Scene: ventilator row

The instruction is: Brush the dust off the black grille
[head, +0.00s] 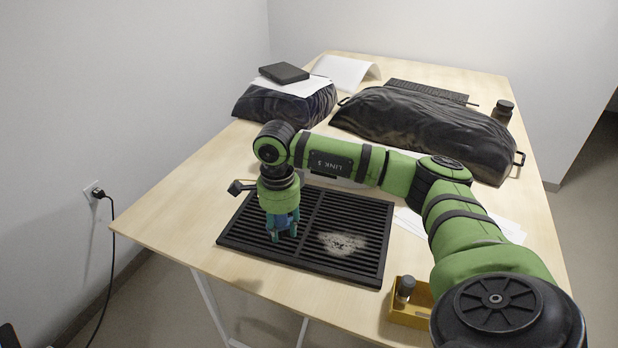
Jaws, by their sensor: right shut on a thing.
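The black grille (322,208) is a flat slatted panel lying on the wooden table near its front edge. A pale patch of dust (342,243) lies on its front right part. My right gripper (283,232) points down over the left part of the grille, to the left of the dust. It is shut on a small blue thing (285,221), mostly hidden between the fingers. I cannot make out bristles or whether it touches the slats. My left gripper is not in view.
A yellow box (407,316) with a grey-capped item (405,288) stands at the front right. Black covered bundles (430,125) (287,106), a dark flat box (284,72) and a small jar (503,110) are farther back. The table (180,215) is clear left of the grille.

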